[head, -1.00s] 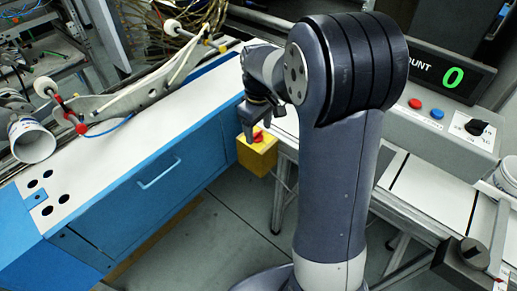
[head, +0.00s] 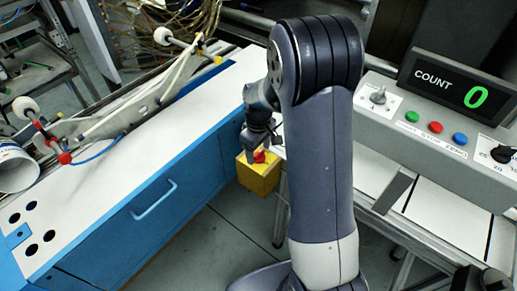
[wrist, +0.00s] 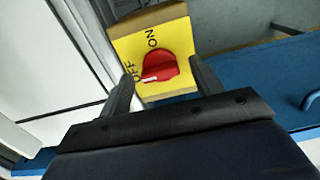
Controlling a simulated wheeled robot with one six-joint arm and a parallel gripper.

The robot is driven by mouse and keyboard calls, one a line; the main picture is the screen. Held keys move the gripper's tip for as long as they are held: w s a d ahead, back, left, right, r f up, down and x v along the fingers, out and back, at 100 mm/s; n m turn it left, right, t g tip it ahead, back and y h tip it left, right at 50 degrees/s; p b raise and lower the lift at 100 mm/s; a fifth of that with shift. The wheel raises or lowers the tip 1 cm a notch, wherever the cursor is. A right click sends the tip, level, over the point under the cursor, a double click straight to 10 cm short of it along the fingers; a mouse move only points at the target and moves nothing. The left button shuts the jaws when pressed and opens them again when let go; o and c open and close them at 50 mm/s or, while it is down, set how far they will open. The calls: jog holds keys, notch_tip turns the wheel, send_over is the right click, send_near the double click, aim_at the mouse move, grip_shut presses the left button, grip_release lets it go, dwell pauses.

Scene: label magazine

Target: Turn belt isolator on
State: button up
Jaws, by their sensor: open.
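The belt isolator is a yellow box (head: 258,178) with a red rotary knob (head: 260,156) on its face. In the wrist view the red knob (wrist: 160,67) sits beside the printed words OFF and ON on the yellow face (wrist: 177,37). The knob's white mark points toward OFF. My gripper (head: 258,148) is open, its fingers close above the box. In the wrist view my gripper (wrist: 161,70) has one finger on each side of the knob. I cannot tell whether either finger touches it.
A blue cabinet with a white top (head: 150,130) stands left of the box. At right is a grey control panel with a green button (head: 411,117), other buttons and a display (head: 460,88) reading COUNT 0. Grey floor (head: 205,240) is open in front of the cabinet.

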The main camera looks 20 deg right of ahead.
jog(key=shift+c, duration=0.2)
jog(key=c, duration=0.9)
jog(key=shift+c, duration=0.2)
jog(key=m, duration=0.4)
jog(key=shift+m, duration=0.4)
jog(key=m+b, duration=0.1)
jog(key=m, duration=0.3)
jog(key=shift+m, duration=0.3)
jog(key=m, duration=0.4)
jog(key=shift+m, duration=2.3)
